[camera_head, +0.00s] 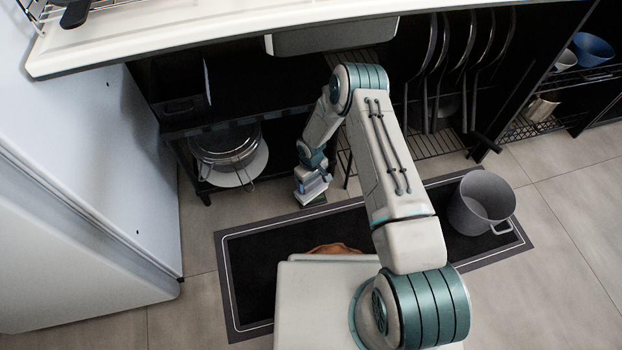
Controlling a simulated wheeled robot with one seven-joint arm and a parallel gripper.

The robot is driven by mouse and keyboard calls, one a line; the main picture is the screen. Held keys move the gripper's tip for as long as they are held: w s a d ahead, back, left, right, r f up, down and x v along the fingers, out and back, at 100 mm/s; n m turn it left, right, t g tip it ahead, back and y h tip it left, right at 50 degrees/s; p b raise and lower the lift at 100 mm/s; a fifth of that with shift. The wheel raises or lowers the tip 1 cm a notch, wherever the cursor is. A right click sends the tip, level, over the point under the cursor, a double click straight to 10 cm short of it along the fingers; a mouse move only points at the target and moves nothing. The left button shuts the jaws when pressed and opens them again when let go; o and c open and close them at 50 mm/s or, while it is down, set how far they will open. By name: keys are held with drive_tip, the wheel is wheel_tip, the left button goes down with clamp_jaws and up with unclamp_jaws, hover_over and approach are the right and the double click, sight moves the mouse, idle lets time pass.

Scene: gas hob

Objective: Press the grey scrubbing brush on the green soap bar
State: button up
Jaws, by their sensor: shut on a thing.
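My gripper (311,188) is low, at the end of my bent arm, just above the far edge of the dark floor mat. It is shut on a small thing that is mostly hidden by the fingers. I take this to be the grey scrubbing brush, but it is too small and covered to tell clearly.
A grey pot (481,203) stands on the right of the dark mat (255,262). A brown round thing (333,249) is partly hidden behind my base. A low shelf with pots (224,146) is left of the gripper. The white counter (220,30) overhangs above; a white cabinet (75,150) stands left.

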drive_tip(key=shift+f+b, duration=0.6)
idle(1.6)
drive_tip(key=shift+r+p, duration=2.15)
drive_tip(key=shift+r, duration=1.4)
